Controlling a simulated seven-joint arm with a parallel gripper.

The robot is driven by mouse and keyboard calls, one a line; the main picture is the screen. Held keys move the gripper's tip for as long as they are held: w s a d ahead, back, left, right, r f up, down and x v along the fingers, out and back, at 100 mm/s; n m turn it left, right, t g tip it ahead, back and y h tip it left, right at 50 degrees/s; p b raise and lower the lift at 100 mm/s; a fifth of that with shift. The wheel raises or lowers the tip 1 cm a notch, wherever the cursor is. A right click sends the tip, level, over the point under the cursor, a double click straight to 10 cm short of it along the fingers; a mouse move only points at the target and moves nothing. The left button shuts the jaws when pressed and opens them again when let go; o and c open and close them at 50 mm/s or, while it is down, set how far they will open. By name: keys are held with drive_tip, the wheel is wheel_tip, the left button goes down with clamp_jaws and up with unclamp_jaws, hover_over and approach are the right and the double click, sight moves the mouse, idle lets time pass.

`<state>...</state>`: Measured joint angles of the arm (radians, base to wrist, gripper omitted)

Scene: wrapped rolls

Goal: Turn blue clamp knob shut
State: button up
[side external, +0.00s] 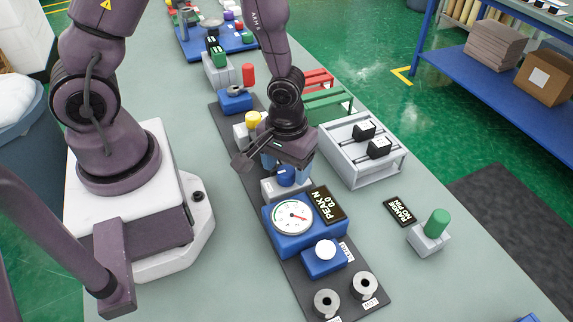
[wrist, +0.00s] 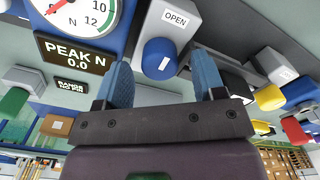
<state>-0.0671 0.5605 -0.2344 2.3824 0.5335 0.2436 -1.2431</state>
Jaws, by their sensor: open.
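The blue clamp knob (wrist: 160,58) sits on a light grey block (wrist: 181,22) with a white label reading OPEN. It also shows in the side external view (side external: 286,176), just below my gripper and partly covered by it. My gripper (wrist: 161,68) is open, with its two light blue fingers apart and nothing held. In the wrist view the knob appears between the two fingertips, with a gap on each side. In the side external view my gripper (side external: 288,164) is right above the knob. I cannot tell whether the fingertips reach down around it.
A blue gauge box with a round dial (side external: 293,216) and a PEAK N 0.0 display (side external: 327,205) stands close in front of the knob. A yellow knob (side external: 253,119) is behind, and a grey rack (side external: 362,152) stands to the right.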

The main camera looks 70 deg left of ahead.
drive_tip(key=shift+f, duration=0.25)
drive_tip(key=c, duration=0.9)
